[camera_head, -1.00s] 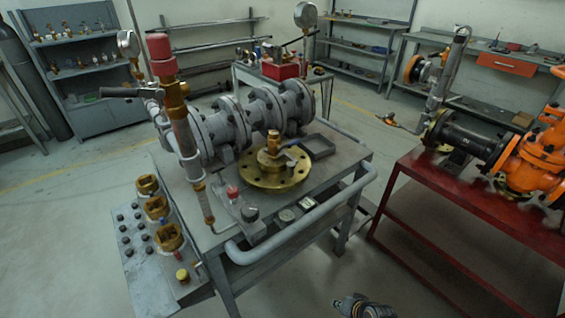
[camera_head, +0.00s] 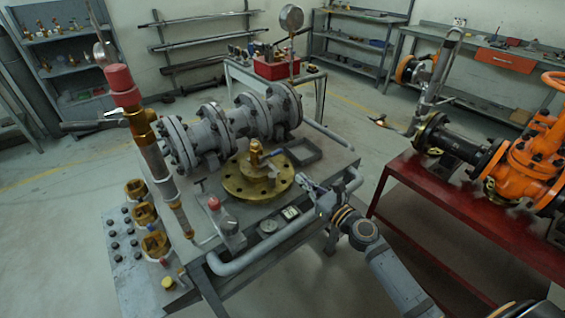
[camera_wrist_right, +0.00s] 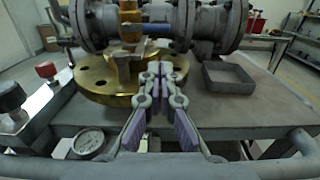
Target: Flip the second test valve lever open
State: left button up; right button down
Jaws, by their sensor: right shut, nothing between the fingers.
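A small brass valve (camera_head: 256,154) stands on a round brass flange (camera_head: 240,188) on the grey bench. It has a short lever with a blue grip (camera_head: 278,155), which also shows as a blue bar in the right wrist view (camera_wrist_right: 157,29). A longer grey lever (camera_head: 88,125) sticks out left from the red-capped pipe (camera_head: 152,155). Which lever is the second I cannot tell. My right gripper (camera_head: 307,182) is shut and empty, apart from the levers, to the right of the flange. In the right wrist view its fingers (camera_wrist_right: 160,68) point at the flange. My left gripper is out of view.
A bent grey rail (camera_head: 240,262) runs along the bench's near edge. Grey flanged pipework (camera_head: 215,135) lies behind the brass flange, with a shallow tray (camera_head: 300,153) beside it. A red bench (camera_head: 400,195) with an orange valve (camera_head: 530,155) stands right.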

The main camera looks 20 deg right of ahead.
aim_at(271, 155)
jog(key=shift+a, duration=0.1)
jog(key=shift+r, duration=0.1)
jog(key=p+x, duration=0.2)
jog(key=x, duration=0.6)
jog(key=shift+w, duration=0.35)
jog(key=shift+w+a, duration=0.3)
jog(key=shift+w, duration=0.3)
